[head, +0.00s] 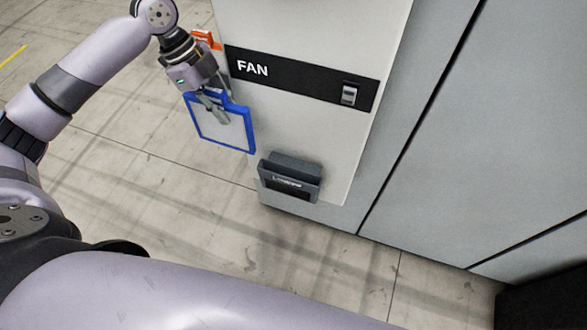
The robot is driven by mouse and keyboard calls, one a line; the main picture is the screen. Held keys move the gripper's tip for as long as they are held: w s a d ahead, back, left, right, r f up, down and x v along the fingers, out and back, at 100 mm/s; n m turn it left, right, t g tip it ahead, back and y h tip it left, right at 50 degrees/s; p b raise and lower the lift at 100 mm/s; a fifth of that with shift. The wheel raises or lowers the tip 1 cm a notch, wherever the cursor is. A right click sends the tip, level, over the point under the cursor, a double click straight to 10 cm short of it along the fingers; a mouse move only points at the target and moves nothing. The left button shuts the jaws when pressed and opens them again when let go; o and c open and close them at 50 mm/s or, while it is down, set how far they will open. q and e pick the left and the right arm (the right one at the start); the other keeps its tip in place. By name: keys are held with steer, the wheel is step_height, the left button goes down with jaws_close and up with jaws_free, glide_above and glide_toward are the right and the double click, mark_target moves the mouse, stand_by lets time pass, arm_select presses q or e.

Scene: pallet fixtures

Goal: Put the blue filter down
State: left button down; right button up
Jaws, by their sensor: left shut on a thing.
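The blue filter (250,139) is a square blue frame with a pale panel, in the middle left of the head view. My left gripper (217,108) is shut on its upper edge and holds it above the floor, beside the left edge of the light grey cabinet. The filter hangs slightly tilted. A dark grey holder (289,179) with a label sits low on the cabinet front, to the right of and below the filter. My right gripper is not in view.
The cabinet (310,130) bears a black FAN panel (300,76) with a rocker switch (349,94). An orange part (204,38) shows behind my left wrist. Larger grey panels (470,130) fill the right. The concrete floor (150,200) on the left is clear.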

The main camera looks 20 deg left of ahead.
arm_select(q)
steer(key=d+p, duration=0.4)
steer(key=d, duration=1.3)
steer(key=f, duration=0.4)
steer(key=f+p, duration=0.1)
steer(key=f, duration=0.3)
steer(key=a+f+p, duration=0.1)
steer(key=f, duration=0.3)
steer(key=shift+s, duration=0.25)
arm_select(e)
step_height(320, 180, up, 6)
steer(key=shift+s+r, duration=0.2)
arm_select(q)
steer(key=shift+f, duration=0.1)
steer(key=c, duration=1.6)
jaws_free()
